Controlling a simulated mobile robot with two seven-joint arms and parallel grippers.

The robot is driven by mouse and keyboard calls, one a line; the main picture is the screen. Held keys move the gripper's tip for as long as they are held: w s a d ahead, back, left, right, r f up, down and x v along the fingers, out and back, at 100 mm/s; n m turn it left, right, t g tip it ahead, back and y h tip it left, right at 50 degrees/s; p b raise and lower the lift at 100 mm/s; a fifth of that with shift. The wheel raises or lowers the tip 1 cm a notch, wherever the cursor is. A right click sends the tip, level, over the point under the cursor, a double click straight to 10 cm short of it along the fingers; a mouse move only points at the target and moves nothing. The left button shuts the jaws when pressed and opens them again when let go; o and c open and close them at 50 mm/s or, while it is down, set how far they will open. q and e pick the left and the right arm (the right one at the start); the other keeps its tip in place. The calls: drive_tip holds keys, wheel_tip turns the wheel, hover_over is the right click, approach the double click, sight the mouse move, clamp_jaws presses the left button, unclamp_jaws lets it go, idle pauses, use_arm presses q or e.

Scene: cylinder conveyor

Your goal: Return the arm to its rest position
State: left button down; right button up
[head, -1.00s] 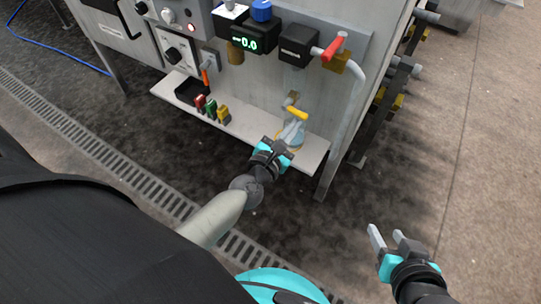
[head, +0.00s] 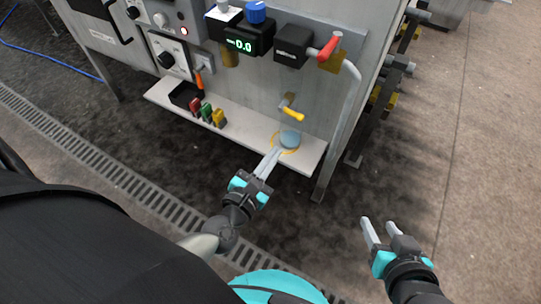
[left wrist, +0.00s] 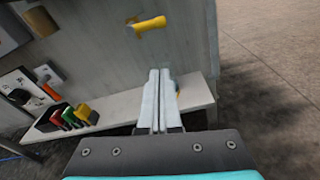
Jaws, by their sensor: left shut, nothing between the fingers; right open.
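My left gripper (head: 268,163) is shut and empty in the head view. Its fingertips are near the front edge of the white shelf, in front of a round blue-grey disc (head: 290,139) there. In the left wrist view my left gripper (left wrist: 159,75) shows its two fingers side by side, closed, and they hide most of the disc. My right gripper (head: 379,230) is open and empty at the lower right, over the floor, with its fingers apart.
The white shelf (head: 250,134) sticks out from the grey machine. Red, green and yellow pieces (head: 207,112) and a black tray (head: 186,96) sit on it. A yellow-handled tap (head: 292,114) is above the disc. A red-handled valve (head: 328,48) is higher. The floor (head: 130,145) before the shelf is clear.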

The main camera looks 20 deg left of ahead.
use_arm(q)
drive_tip(key=shift+s+r, duration=0.1)
drive_tip(key=shift+s, duration=0.35)
idle(0.3)
